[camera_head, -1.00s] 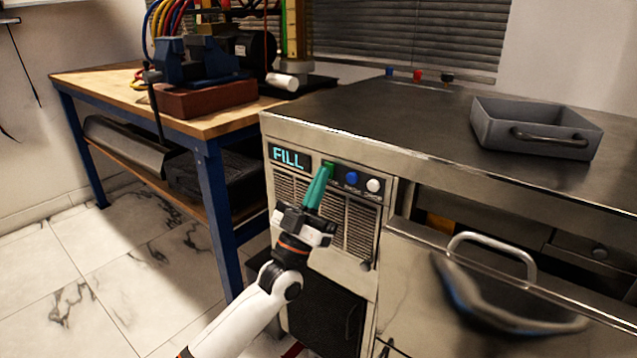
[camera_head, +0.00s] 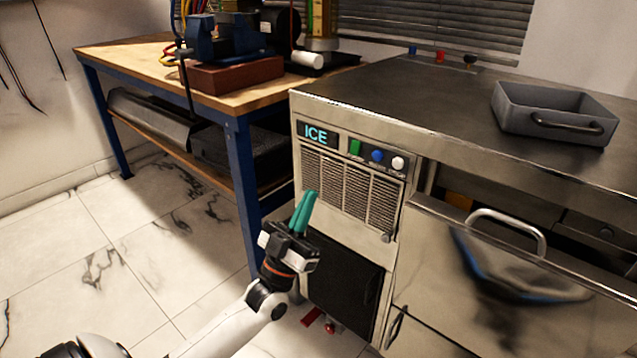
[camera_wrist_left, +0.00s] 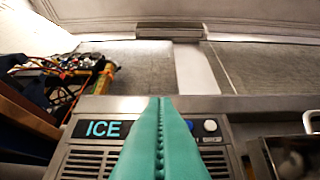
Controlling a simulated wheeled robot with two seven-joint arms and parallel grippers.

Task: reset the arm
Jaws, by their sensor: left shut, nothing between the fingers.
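My left gripper (camera_head: 304,212) has teal fingers pressed together with nothing between them. It stands in front of the lower vent grille of the steel machine (camera_head: 350,190), below the buttons and apart from them as far as I can tell. The machine's display (camera_head: 317,134) reads ICE. To its right are a green button (camera_head: 355,147), a blue button (camera_head: 377,155) and a white button (camera_head: 398,163). In the left wrist view the shut fingers (camera_wrist_left: 160,105) cover the green button, and the display (camera_wrist_left: 103,129) also reads ICE. My right gripper is not in view.
A grey tray (camera_head: 552,122) with a handle sits on the steel counter (camera_head: 420,100). A steel door with a bar handle (camera_head: 508,226) is at the right. A wooden workbench (camera_head: 130,58) with blue legs stands at the left. The tiled floor (camera_head: 130,240) is open at the left.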

